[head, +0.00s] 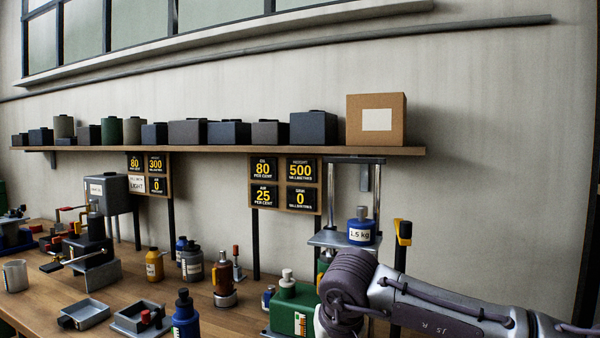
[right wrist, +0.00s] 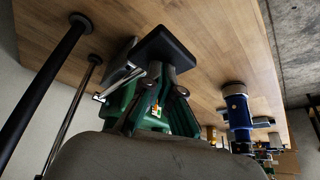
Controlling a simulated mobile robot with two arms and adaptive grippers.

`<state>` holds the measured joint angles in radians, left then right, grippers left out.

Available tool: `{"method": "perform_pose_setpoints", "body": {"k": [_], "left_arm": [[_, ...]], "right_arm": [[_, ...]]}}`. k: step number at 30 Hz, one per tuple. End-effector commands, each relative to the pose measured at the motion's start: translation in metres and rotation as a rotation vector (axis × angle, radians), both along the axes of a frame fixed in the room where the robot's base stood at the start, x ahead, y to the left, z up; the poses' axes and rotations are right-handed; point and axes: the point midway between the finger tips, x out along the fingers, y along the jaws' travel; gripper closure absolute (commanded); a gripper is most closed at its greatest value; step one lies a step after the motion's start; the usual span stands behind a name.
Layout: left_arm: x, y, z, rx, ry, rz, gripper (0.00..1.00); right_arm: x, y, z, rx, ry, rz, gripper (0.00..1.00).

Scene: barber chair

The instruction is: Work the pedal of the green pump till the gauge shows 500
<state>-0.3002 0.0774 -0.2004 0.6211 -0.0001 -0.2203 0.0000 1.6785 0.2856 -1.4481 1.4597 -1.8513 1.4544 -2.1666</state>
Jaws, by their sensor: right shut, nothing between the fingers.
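The green pump (head: 297,308) stands at the table's front, partly behind my right arm. In the right wrist view its green body (right wrist: 175,112) shows beyond my gripper, with a dark flat plate (right wrist: 165,48) that may be the pedal. My right gripper (right wrist: 167,75) is shut and empty close to this plate; I cannot tell whether they touch. In the head view its fingers are hidden. A display board (head: 285,184) above the pump reads oil 80, height 500, air 25 and 0 millimetres. My left gripper is not in view.
A blue 1.5 kg weight (head: 361,227) sits on a metal lift platform (head: 325,240) behind the pump. Bottles, trays (head: 84,314) and another machine (head: 90,258) crowd the left. A second board (head: 148,175) shows 80, 300 and 0. A shelf (head: 220,151) runs above.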

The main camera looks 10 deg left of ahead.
Motion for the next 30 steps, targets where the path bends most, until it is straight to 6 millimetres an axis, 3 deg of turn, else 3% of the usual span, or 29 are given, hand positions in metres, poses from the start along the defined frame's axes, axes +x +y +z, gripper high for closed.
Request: {"method": "perform_pose_setpoints", "body": {"k": [7, 21, 30], "left_arm": [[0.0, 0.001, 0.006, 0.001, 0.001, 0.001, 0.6], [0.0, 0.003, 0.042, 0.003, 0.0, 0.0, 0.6], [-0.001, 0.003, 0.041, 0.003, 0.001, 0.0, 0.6]], "right_arm": [[0.001, 0.0, 0.008, 0.001, -0.001, -0.001, 1.0], [0.003, -0.001, 0.061, 0.0, -0.001, 0.0, 1.0], [0.003, -0.001, 0.06, 0.0, 0.0, 0.0, 1.0]]}}
